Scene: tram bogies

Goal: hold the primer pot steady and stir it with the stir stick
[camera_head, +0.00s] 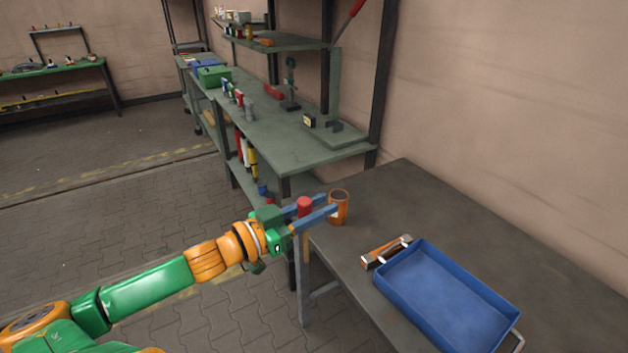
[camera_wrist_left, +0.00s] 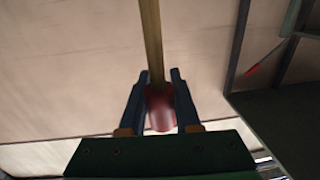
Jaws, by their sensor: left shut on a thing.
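My left gripper (camera_head: 322,205) is just left of the pot, shut on the red grip (camera_head: 304,205) of the stir stick. In the left wrist view the red grip (camera_wrist_left: 160,108) sits between both fingers, with the tan wooden shaft (camera_wrist_left: 151,40) running out from it. One fingertip overlaps the pot in the head view; I cannot tell whether they touch. The stick appears outside the pot. My right gripper is not in view.
A blue tray (camera_head: 440,295) with metal handles lies on the table (camera_head: 425,195), with an orange-and-metal tool (camera_head: 385,252) beside it. A green workbench (camera_head: 285,140) with shelves stands behind, along the wall. The table behind the pot is clear.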

